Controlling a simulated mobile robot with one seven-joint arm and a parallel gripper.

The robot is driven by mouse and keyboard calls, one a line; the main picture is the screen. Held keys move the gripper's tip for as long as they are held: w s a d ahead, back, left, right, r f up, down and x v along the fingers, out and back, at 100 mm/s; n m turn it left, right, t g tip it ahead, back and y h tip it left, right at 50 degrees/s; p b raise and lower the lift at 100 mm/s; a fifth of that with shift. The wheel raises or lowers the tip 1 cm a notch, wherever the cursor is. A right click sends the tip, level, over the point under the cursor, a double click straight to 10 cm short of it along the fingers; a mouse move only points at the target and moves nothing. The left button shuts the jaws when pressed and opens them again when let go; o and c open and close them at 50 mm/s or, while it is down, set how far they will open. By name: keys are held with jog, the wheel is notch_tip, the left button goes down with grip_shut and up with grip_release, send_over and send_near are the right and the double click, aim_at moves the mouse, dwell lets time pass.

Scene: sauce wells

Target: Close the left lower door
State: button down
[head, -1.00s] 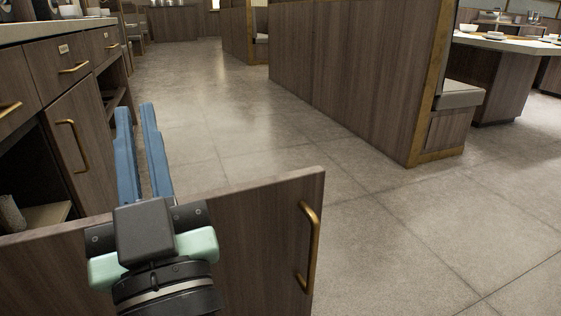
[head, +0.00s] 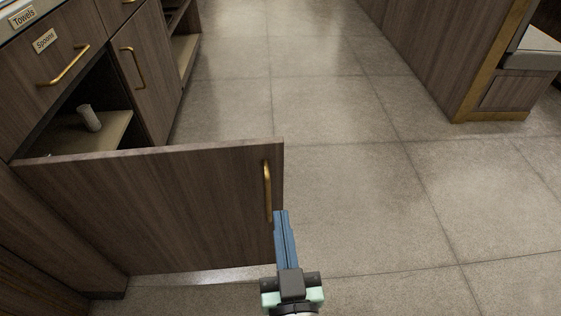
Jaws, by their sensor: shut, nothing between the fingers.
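The left lower door (head: 150,205) is a brown wood panel that stands wide open, sticking out from the cabinet into the aisle. Its brass handle (head: 267,190) is near its free right edge, on the face turned toward me. My gripper (head: 281,212) is shut and empty. Its blue fingers point away from me, just below and right of the handle, at the door's free edge. I cannot tell whether they touch the door.
The open compartment shows a shelf (head: 100,132) with a pale cup (head: 89,117) on it. Above is a drawer labelled Spoons (head: 60,75). A closed neighbouring door (head: 150,70) stands beyond. A booth partition (head: 430,40) is at upper right. The floor (head: 370,180) right of the door is clear.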

aim_at(272, 155)
jog(key=w, duration=0.4)
jog(key=w+b, duration=0.1)
jog(key=w, duration=0.3)
jog(key=w+b, duration=0.1)
jog(key=w, duration=0.3)
jog(key=shift+w+a, duration=0.25)
jog(key=shift+a, duration=0.1)
jog(key=shift+w+b, duration=0.1)
jog(key=shift+b, duration=0.2)
